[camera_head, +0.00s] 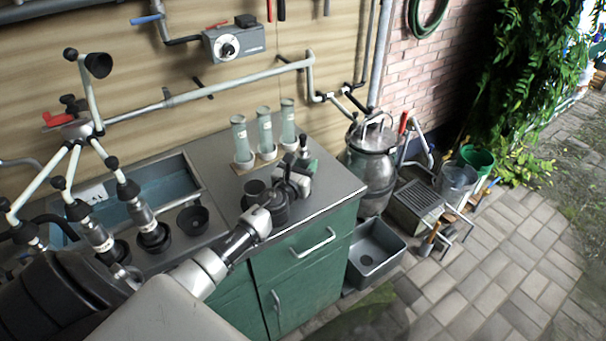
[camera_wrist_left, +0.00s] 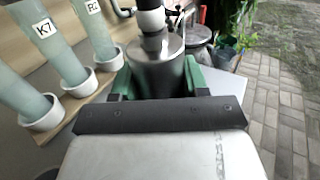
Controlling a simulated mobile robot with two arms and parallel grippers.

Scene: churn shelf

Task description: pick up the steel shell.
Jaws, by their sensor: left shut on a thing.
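The steel shell (camera_wrist_left: 155,68) is a short, shiny metal cylinder with a white band and a black part above it in the left wrist view. My left gripper (camera_wrist_left: 158,82) has its green fingers shut on the shell, one on each side. In the head view my left gripper (camera_head: 304,164) is over the right part of the steel counter, right of the tubes' board. There the shell is small and mostly hidden by the gripper; its dark top (camera_head: 303,142) shows. I cannot tell whether its base touches the counter. My right gripper is not in view.
Three pale green tubes (camera_head: 264,130) stand in white cups on a wooden board beside the gripper. Black cups (camera_head: 192,220), a water basin (camera_head: 165,185) and a milking claw (camera_head: 95,125) are to the left. A milk can (camera_head: 370,165) stands right of the green cabinet (camera_head: 305,285).

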